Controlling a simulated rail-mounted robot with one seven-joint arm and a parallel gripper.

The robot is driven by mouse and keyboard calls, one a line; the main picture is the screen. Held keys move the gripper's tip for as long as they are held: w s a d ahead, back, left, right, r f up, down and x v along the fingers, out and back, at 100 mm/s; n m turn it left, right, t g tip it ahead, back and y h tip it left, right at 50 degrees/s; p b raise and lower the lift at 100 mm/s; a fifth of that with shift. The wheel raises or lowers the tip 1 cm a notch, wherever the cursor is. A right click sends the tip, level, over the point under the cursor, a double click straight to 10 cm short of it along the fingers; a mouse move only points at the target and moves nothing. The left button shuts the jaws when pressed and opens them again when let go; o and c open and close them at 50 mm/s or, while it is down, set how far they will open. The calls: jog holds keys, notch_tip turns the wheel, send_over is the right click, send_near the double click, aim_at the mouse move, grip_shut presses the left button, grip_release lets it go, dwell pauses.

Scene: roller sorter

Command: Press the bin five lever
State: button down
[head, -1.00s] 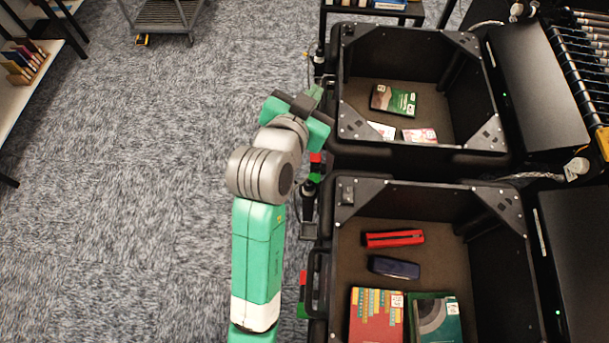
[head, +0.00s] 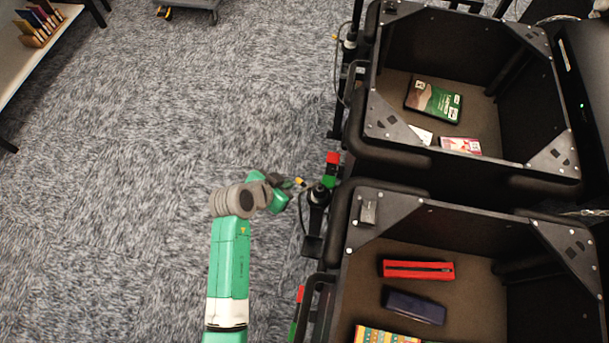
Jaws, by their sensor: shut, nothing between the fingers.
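My gripper (head: 298,183) is shut and empty, small in the head view, at the left side of the two black bins. Its tips point right, close beside a black upright lever-like post (head: 318,195) with a dark foot (head: 312,246). I cannot tell whether they touch it. A red block (head: 333,158) and a green block (head: 329,181) sit just behind the post. No number shows, so I cannot tell which lever is bin five's. A similar dark post (head: 349,44) stands farther back by the far bin.
The far bin (head: 385,128) holds a green book (head: 434,101) and smaller items. The near bin (head: 375,240) holds a red stapler-like item (head: 418,269), a dark blue item (head: 413,305) and a book. Grey carpet (head: 130,200) is free on the left.

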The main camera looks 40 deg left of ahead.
aim_at(302, 182)
jog(key=shift+w+f, duration=0.1)
jog(key=b+x, duration=0.4)
jog(key=x, duration=0.5)
jog(key=shift+w+f, duration=0.25)
jog(key=shift+w, duration=0.1)
jog(key=shift+s+r, duration=0.15)
